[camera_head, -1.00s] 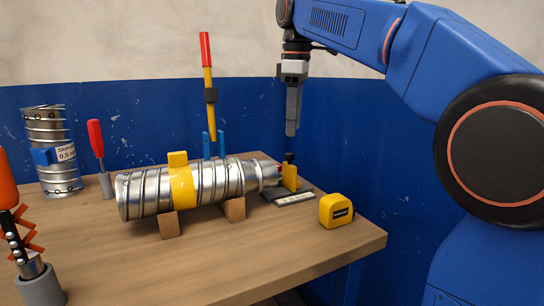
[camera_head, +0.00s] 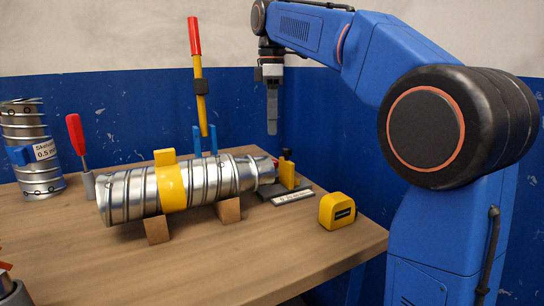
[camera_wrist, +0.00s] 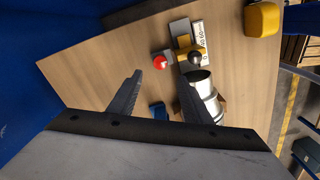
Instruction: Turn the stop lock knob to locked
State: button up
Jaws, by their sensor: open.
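A small stop with a yellow block (camera_head: 287,175) and a black knob (camera_head: 286,153) on top stands at the right end of the duct. A red knob (camera_wrist: 162,62) lies beside the black knob, which also shows in the wrist view (camera_wrist: 195,58). I cannot tell which of the two is the stop lock knob. The silver spiral duct (camera_head: 205,180) lies on two wooden blocks, with a yellow band around it. My gripper (camera_head: 272,132) points down above the stop and a little left of it, apart from both knobs. It is open and empty, fingers spread in the wrist view (camera_wrist: 158,90).
A printed plate (camera_head: 292,197) lies in front of the stop. A yellow tape measure (camera_head: 337,210) sits near the right table edge. A red-and-yellow handled tool (camera_head: 200,90) stands upright behind the duct. The table front is clear.

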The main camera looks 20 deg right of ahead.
notch_tip(320, 180, down, 10)
jog(key=shift+f, duration=0.1)
dwell(0.4)
jog(key=c, duration=1.1)
